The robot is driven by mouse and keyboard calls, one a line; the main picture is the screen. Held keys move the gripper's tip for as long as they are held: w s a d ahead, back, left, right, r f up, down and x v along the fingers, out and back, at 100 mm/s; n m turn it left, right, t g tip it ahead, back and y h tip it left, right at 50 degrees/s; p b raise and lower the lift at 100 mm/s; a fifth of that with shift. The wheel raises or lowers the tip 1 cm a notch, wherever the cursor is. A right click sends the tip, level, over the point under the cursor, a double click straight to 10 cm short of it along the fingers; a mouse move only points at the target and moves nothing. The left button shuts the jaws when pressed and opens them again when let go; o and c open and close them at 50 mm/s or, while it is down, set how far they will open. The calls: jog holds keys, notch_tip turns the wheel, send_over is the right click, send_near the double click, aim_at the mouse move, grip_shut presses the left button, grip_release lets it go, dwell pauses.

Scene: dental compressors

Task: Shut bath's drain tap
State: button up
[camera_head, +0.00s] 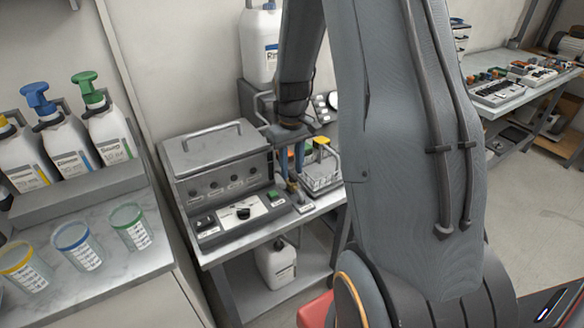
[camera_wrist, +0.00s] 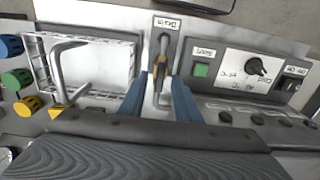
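The bath (camera_head: 215,165) is a grey metal unit with a lid handle, knobs and a front control panel. Its drain tap (camera_wrist: 164,48) is a small metal tap with a yellow-brown part, beside a plate labelled "Drain" (camera_wrist: 167,22). In the head view the tap (camera_head: 292,186) shows just below my gripper (camera_head: 291,160). In the wrist view the two blue fingers of my gripper (camera_wrist: 161,92) stand on either side of the tap, with a visible gap between them. My gripper is open, and contact with the tap cannot be told.
A green button (camera_wrist: 201,69) and a dial panel (camera_wrist: 257,68) lie right of the tap in the wrist view. A wire-handled tray (camera_wrist: 95,65) lies left. In the head view, pump bottles (camera_head: 60,140) and measuring cups (camera_head: 75,245) stand on the left counter.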

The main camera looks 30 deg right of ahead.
jog(key=shift+f, duration=0.4)
jog(key=shift+c, duration=0.5)
grip_shut()
